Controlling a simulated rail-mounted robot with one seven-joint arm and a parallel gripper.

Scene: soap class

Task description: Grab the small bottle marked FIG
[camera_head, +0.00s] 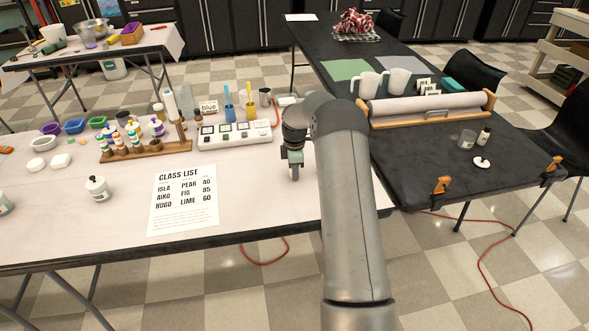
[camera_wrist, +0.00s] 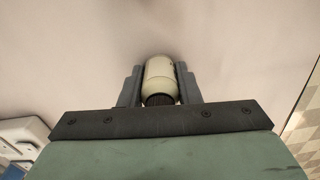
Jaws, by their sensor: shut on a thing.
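My gripper (camera_head: 294,173) is low over the right part of the white table, right of the class list sheet. In the wrist view its two grey fingers (camera_wrist: 159,84) are closed on the sides of a small pale bottle with a dark cap (camera_wrist: 159,72). I cannot read any marking on this bottle. In the head view my own arm and gripper mostly hide it. Several small bottles with coloured labels stand in a wooden rack (camera_head: 147,150) at the left; their labels are too small to read.
The class list (camera_head: 183,200) lies flat on the white table. A white bottle (camera_head: 97,188) stands left of it. A black table (camera_head: 420,180) is at the right.

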